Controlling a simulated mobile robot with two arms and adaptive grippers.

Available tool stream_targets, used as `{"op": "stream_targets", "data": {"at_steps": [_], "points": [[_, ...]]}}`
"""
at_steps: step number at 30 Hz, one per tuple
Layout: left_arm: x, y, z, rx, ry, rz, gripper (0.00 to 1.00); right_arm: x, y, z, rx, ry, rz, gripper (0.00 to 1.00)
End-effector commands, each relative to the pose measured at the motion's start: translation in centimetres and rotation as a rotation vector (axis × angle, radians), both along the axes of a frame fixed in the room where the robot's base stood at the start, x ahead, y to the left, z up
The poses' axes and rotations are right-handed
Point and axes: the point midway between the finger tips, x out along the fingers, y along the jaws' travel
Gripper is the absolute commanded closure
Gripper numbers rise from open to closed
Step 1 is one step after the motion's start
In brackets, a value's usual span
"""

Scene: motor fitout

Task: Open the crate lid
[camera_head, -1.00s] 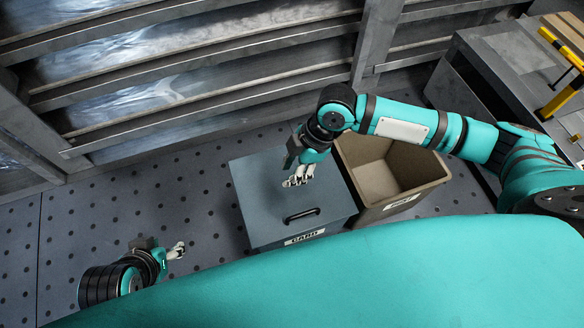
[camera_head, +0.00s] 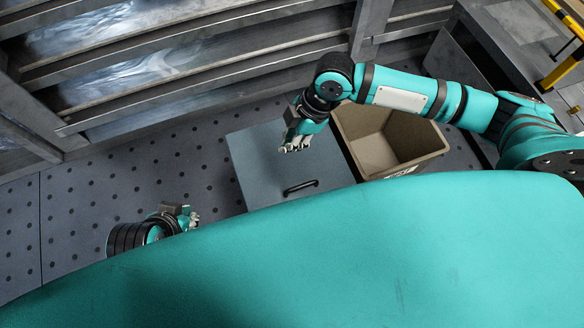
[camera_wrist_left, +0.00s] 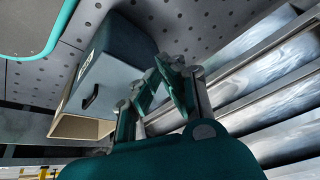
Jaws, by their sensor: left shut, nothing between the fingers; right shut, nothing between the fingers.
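The blue-grey crate (camera_head: 238,160) stands on the floor with its flat lid (camera_head: 275,165) closed. A black bar handle (camera_head: 300,186) sits near the lid's front edge. My right gripper (camera_head: 296,147) is shut and empty above the lid, behind the handle in the head view. My left gripper (camera_head: 193,217) is shut and empty, left of the crate and apart from it. In the left wrist view its fingers (camera_wrist_left: 160,78) lie to the right of the crate (camera_wrist_left: 122,42), whose handle (camera_wrist_left: 91,97) also shows. The crate's front is hidden by my body in the head view.
An open brown bin (camera_head: 390,143) stands directly right of the crate. Metal rails (camera_head: 200,70) run behind. A grey bench with a yellow frame (camera_head: 562,72) is at the right. The perforated floor (camera_head: 90,200) left of the crate is clear.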

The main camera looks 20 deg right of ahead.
Motion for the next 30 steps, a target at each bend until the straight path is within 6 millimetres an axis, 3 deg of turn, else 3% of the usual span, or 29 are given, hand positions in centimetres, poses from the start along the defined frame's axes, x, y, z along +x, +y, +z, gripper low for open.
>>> {"op": "stream_targets", "data": {"at_steps": [6, 15, 22, 30], "points": [[0.4, -9.2, -2.0, 0.174, 0.002, -0.649, 1.00, 0.0, 0.0, 0.0, 0.000, 0.000, 0.000, 1.00], [-1.1, -19.4, -3.2, 0.533, -0.073, -1.622, 1.00, 0.0, 0.0, 0.0, 0.000, 0.000, 0.000, 1.00], [-2.3, -23.1, -3.7, 0.827, -0.098, -2.208, 1.00, 0.0, 0.0, 0.0, 0.000, 0.000, 0.000, 1.00], [-2.6, -24.2, -4.4, 0.977, -0.082, -2.466, 1.00, 0.0, 0.0, 0.0, 0.000, 0.000, 0.000, 1.00]]}}
